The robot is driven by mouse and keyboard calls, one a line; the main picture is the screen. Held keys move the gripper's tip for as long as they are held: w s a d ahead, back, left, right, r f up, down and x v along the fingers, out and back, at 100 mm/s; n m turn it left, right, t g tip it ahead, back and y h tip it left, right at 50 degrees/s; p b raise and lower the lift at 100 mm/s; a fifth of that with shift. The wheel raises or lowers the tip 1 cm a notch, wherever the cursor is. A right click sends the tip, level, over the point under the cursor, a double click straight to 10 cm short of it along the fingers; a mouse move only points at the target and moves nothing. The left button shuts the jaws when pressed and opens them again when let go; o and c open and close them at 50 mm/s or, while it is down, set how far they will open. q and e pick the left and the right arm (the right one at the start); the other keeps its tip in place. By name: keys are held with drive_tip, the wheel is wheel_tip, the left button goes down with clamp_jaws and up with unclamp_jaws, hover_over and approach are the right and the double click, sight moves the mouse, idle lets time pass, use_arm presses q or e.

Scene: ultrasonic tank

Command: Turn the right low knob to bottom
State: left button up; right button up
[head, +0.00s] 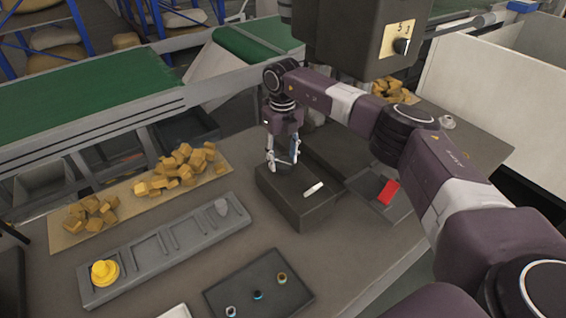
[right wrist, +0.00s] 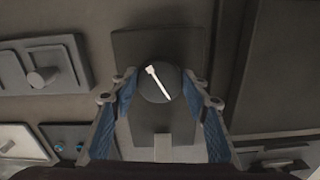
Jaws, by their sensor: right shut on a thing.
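The right low knob (right wrist: 152,93) is a round dark disc with a white pointer on a dark box, seen in the right wrist view. The pointer slants from upper left to lower right. My right gripper (right wrist: 156,98) is shut on the knob, a blue-padded finger at each side. In the head view my right gripper (head: 283,163) points down at the back of the dark box (head: 305,209), where its fingers largely hide the knob. A white bar (head: 313,188) shows on the box's top in front of it. My left gripper is not in view.
A grey tray (head: 180,262) with a yellow button (head: 103,271) and a grey peg (head: 221,207) lies to the left. A dark panel (head: 283,306) with small knobs is in front. A red piece (head: 388,191) sits to the right.

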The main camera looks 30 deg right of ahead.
sight(282, 162)
drive_tip(key=n+b, duration=0.1)
drive_tip(key=n, duration=0.2)
drive_tip(key=n+b, duration=0.1)
drive_tip(key=n, duration=0.2)
drive_tip(key=shift+a+n, duration=0.1)
drive_tip(key=shift+n, duration=0.2)
drive_tip(key=n+b, duration=0.1)
drive_tip(key=n, duration=0.4)
drive_tip(key=shift+n, duration=0.3)
drive_tip(key=shift+b, duration=0.3)
drive_tip(key=o, duration=1.2)
drive_tip(key=shift+s, duration=0.1)
drive_tip(key=shift+c, duration=0.2)
drive_tip(key=shift+r, duration=0.15)
wheel_tip(282, 162, up, 12)
